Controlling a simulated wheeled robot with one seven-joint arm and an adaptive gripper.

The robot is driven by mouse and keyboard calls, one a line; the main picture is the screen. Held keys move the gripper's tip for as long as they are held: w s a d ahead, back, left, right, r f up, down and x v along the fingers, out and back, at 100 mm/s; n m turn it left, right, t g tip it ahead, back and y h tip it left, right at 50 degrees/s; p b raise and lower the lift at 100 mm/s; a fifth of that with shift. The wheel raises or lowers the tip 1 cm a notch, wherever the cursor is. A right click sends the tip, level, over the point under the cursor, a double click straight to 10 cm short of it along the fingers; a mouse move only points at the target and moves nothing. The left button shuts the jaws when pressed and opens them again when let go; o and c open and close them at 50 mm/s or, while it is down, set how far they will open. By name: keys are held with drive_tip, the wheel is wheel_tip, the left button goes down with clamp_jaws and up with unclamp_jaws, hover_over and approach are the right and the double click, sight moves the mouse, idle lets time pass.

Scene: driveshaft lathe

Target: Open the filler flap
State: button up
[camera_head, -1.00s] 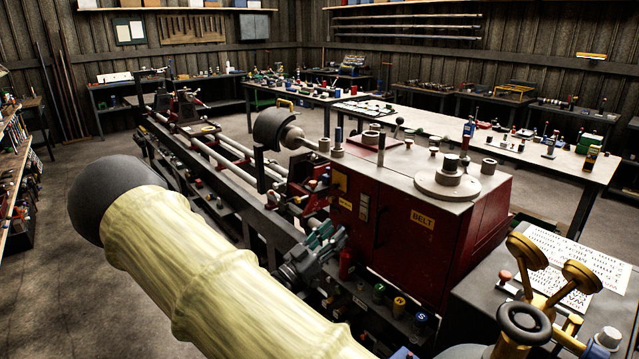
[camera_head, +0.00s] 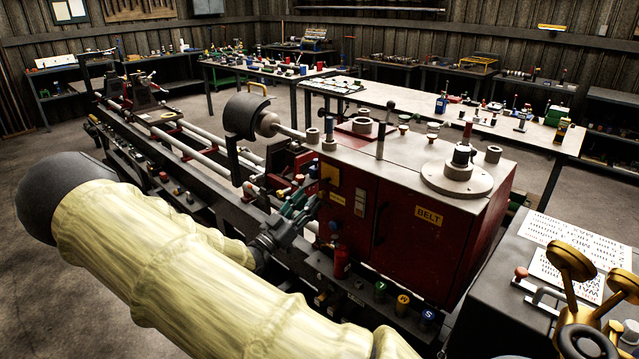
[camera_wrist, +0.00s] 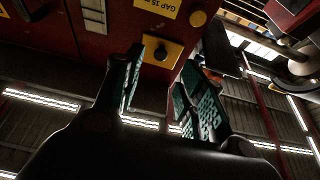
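I cannot tell which part is the filler flap; no flap is clearly marked in either view. The red lathe headstock (camera_head: 430,245) has a BELT label on its front and several round fittings on its pale top (camera_head: 400,150). My gripper (camera_head: 303,203) is at the headstock's left front corner, with teal finger pads. In the wrist view my gripper (camera_wrist: 160,76) is open and empty, its two fingers apart. Beyond the fingers is a yellow plate with a dark knob (camera_wrist: 161,52) on the red face; contact is not visible.
The lathe bed rails (camera_head: 200,150) run back left. A red bottle (camera_head: 341,262) and several coloured caps sit below the headstock. A grey cabinet (camera_head: 490,290) with a brass two-armed fixture (camera_head: 570,262) stands at the right. A long workbench (camera_head: 400,95) is behind.

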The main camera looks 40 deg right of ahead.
sight(324, 183)
drive_tip(key=p+x, duration=0.2)
drive_tip(key=x, duration=0.4)
drive_tip(key=shift+w+d, duration=0.1)
drive_tip(key=shift+d, duration=0.25)
drive_tip(key=shift+r, duration=0.1)
clamp_jaws()
